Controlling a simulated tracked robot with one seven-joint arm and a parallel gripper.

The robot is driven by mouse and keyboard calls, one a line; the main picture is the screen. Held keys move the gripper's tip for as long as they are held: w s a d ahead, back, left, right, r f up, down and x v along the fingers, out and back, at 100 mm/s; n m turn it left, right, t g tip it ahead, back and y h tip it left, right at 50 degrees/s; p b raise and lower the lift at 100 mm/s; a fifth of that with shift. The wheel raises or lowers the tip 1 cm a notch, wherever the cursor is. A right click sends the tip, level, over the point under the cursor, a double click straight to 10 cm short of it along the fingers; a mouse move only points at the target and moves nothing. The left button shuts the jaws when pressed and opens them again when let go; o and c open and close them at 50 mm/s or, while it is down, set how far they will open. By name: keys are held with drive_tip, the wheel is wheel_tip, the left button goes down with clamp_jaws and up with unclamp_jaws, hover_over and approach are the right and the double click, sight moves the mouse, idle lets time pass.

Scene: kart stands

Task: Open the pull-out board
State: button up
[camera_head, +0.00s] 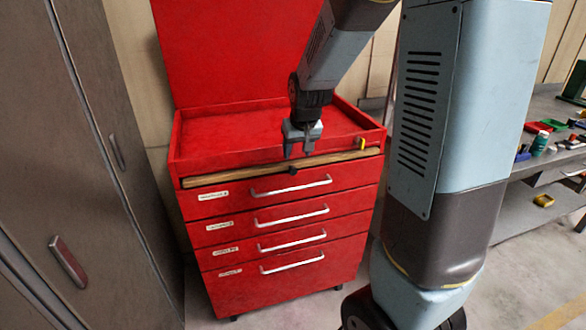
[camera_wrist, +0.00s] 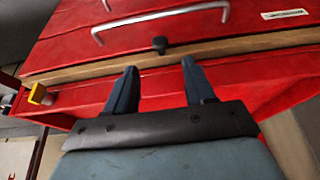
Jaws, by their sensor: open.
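The pull-out board (camera_head: 228,176) is a thin wooden strip in a slot above the top drawer of the red tool chest (camera_head: 205,285). It looks pushed in, its front edge roughly level with the chest front. It has a small black knob (camera_head: 292,171) at its middle. In the wrist view the board (camera_wrist: 225,50) runs across, with the knob (camera_wrist: 159,44) beyond and between my fingertips. My gripper (camera_head: 302,154) is open and empty, just above the knob in the head view. Its two fingers (camera_wrist: 157,68) point toward the board; they do not hold the knob.
Several drawers with silver handles (camera_head: 291,185) lie below the board. A yellow tab (camera_head: 361,144) sits at the chest's upper right. A grey cabinet (camera_head: 75,150) stands at the left, a workbench (camera_head: 520,170) at the right. The floor before the chest is partly clear.

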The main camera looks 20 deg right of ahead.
sight(293, 169)
drive_tip(key=x, duration=0.9)
drive_tip(key=shift+c, duration=0.5)
clamp_jaws()
drive_tip(key=shift+a, duration=0.1)
